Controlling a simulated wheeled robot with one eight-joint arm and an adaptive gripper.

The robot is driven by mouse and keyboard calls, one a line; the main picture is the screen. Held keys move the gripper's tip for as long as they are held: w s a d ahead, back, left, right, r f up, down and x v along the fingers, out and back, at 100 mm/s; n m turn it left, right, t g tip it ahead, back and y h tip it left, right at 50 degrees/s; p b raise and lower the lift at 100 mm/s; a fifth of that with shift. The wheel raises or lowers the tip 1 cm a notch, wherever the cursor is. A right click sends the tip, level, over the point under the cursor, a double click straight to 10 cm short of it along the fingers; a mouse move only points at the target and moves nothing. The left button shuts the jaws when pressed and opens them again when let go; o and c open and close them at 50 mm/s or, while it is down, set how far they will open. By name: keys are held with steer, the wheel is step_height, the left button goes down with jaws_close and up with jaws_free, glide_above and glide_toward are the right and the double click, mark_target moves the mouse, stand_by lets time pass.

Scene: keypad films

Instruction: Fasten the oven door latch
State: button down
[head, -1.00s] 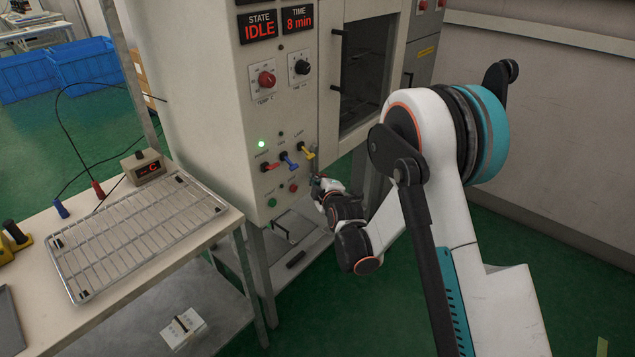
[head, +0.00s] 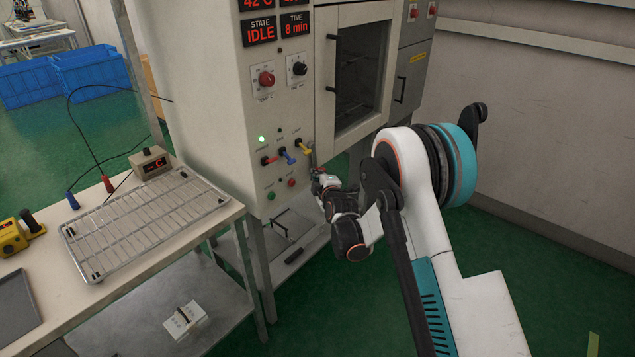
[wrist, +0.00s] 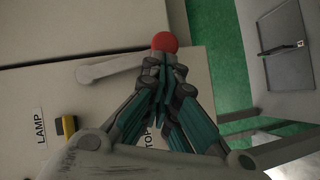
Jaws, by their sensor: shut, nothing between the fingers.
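The oven door (head: 325,105), with a dark window and a black handle, sits flush in the front of the oven and looks shut. In the head view my gripper (head: 317,178) is beside the lower right of the control panel and hides most of the latch.
Red, blue and yellow switches (head: 286,156) sit left of my gripper; the yellow one, labelled LAMP (wrist: 39,128), shows in the wrist view. A red button (head: 291,182) is just below them. A bench with a wire rack (head: 150,222) stands left.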

steer(key=shift+w+d, duration=0.3)
steer(key=shift+d, duration=0.05)
steer(key=w+d+r, duration=0.2)
steer(key=w+d, duration=0.2)
steer(key=w, duration=0.2)
steer(key=shift+w+d, duration=0.2)
steer(key=shift+d, duration=0.1)
steer(key=shift+w+d+r, duration=0.1)
steer(key=shift+d, duration=0.05)
stand_by(0.4)
stand_by(1.2)
steer(key=s+d+f+p, duration=0.2)
steer(key=s+f, duration=0.4)
steer(key=s, duration=0.5)
steer(key=shift+s+p, duration=0.3)
steer(key=shift+p, duration=0.2)
